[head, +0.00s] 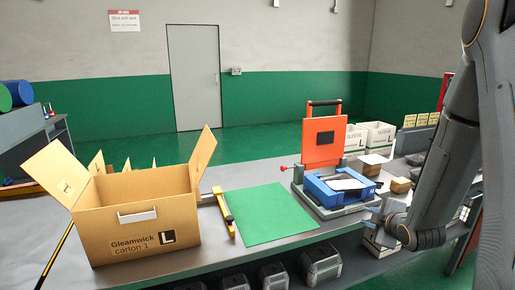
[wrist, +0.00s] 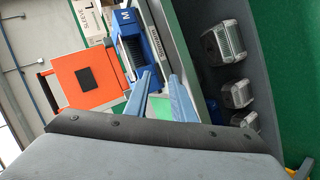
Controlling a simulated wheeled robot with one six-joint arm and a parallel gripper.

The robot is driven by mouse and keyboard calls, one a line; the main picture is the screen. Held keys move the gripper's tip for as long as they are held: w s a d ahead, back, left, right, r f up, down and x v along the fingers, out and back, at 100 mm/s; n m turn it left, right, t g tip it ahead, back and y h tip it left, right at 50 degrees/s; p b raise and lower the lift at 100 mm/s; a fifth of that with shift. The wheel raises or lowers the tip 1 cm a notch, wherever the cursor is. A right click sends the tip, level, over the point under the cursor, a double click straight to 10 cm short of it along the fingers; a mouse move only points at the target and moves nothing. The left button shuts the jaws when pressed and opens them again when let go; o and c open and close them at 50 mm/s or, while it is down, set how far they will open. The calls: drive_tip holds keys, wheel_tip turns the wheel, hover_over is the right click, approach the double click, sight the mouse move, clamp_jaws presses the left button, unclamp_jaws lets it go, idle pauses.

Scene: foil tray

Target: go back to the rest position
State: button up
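My gripper (wrist: 162,76) shows in the wrist view as two blue-grey fingers standing apart, with nothing visible between them. A patch of green shows behind the gap. In the head view my arm hangs down at the right, with its lower end beside the right of the press-like machine with a raised orange plate (head: 324,142). The machine's blue frame (head: 318,190) holds something pale; the frame also shows in the wrist view (wrist: 129,45), ahead of the fingers.
An open carton (head: 185,232) stands at the bench's left, beside a green mat (head: 268,214) and a yellow-handled tool (head: 224,212). White sleeve boxes (head: 379,134) and small cartons (head: 400,185) crowd the right. The mat is clear.

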drive_tip(key=s+a+r+m+g, duration=0.1)
drive_tip(key=s+a+m+g, duration=0.4)
drive_tip(key=s, duration=0.7)
drive_tip(key=s+a+r+m+g, duration=0.1)
drive_tip(key=s+a+m+g, duration=0.4)
drive_tip(key=s+a+m, duration=0.4)
drive_tip(key=s+a, duration=0.2)
drive_tip(key=s, duration=0.2)
drive_tip(key=shift+a+r+g, duration=0.2)
drive_tip(key=shift+r+g, duration=0.2)
drive_tip(key=shift+w, duration=0.1)
